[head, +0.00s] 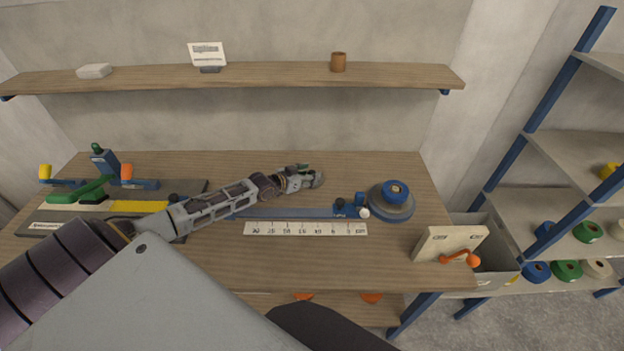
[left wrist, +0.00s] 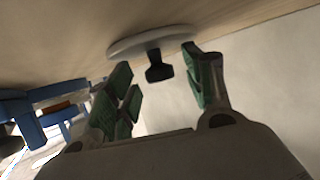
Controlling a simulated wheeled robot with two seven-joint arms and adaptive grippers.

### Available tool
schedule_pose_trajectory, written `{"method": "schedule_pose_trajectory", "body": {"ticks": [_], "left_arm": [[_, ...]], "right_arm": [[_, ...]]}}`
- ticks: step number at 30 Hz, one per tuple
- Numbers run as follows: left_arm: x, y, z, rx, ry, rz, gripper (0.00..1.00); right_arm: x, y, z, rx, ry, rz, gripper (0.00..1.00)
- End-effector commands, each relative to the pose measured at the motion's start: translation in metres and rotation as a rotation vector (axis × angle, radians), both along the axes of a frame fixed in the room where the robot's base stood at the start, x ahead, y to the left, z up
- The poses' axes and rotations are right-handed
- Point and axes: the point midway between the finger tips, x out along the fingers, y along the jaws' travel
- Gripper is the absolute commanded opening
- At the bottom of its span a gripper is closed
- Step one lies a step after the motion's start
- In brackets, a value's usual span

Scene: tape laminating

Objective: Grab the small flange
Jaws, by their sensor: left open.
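A light grey round disc with a short black stem, which looks like the small flange (left wrist: 150,40), lies on the wooden table in the left wrist view. That view shows the table at the top, with the stem pointing down in the picture. My left gripper (left wrist: 168,88) is open, with its green-padded fingers on either side of the stem. I see no contact between fingers and flange. In the head view my left gripper (head: 306,176) is low over the back of the table, and I cannot clearly separate the flange from it there. My right gripper is not in view.
A blue roll on a round grey base (head: 392,214) stands right of my left gripper. A white ruler (head: 305,228) lies in front of it. A green-handled device (head: 92,190) is at the left, a cream block with orange handle (head: 440,243) at the right corner.

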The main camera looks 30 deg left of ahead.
Motion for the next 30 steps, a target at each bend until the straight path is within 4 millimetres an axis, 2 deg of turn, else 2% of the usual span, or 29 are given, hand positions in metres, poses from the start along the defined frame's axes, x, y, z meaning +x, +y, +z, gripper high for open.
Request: {"method": "schedule_pose_trajectory", "body": {"ticks": [20, 30], "left_arm": [[0.005, -0.0015, -0.0017, 0.0, 0.0, 0.0, 0.52], [0.0051, -0.0015, -0.0016, 0.0, 0.0, 0.0, 0.08]], "right_arm": [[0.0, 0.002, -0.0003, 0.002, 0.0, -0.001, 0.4], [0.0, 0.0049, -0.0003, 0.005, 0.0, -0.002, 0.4]]}}
